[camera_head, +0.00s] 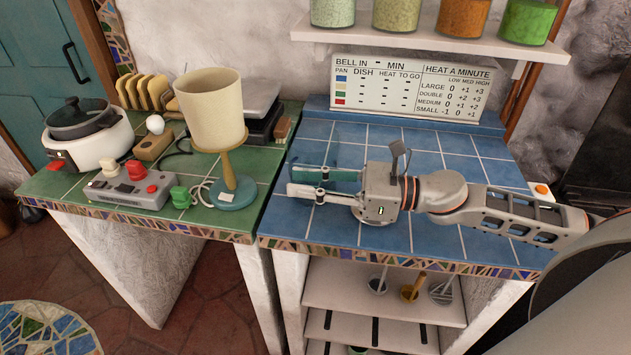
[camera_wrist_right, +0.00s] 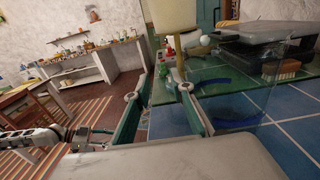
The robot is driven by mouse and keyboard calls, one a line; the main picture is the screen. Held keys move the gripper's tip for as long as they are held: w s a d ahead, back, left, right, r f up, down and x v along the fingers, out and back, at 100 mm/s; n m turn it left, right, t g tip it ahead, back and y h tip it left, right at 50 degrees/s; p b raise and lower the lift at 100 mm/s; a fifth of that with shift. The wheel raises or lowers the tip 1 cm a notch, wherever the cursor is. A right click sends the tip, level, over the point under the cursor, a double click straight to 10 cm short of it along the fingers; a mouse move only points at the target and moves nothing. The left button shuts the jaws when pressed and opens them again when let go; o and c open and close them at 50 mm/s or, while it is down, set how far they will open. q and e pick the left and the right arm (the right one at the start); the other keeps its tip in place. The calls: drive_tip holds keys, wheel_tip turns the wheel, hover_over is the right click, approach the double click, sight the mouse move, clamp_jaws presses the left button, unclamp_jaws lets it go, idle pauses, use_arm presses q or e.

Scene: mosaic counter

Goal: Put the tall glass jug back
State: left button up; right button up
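The tall glass jug is clear and hard to make out. It shows as a faint outline with a blue-green tint (camera_head: 345,152) on the blue tiles in the head view. In the right wrist view its glass (camera_wrist_right: 262,92) with blue curved edges stands to the right of the fingers. My right gripper (camera_head: 294,180) points left, low over the blue counter, its fingers apart. In the right wrist view the gap between the fingers (camera_wrist_right: 158,95) looks empty. Whether a finger touches the glass I cannot tell. My left arm shows small at lower left (camera_wrist_right: 60,138); its fingers are unclear.
A lamp (camera_head: 213,110) with a cream shade stands on the green counter (camera_head: 215,222), left of my right gripper. A control box (camera_head: 130,190), a cooker (camera_head: 90,148) and a toast rack (camera_head: 145,92) are further left. A shelf (camera_head: 430,40) with filled jars hangs above a sign (camera_head: 410,88).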

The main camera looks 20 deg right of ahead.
drive_tip(key=shift+r, duration=0.2)
drive_tip(key=shift+s+d+f, duration=0.15)
drive_tip(key=shift+d, duration=0.1)
drive_tip(key=shift+b+v, duration=0.35)
drive_tip(key=shift+v, duration=1.25)
drive_tip(key=v, duration=0.8)
drive_tip(key=shift+d, duration=0.1)
drive_tip(key=shift+s, duration=0.1)
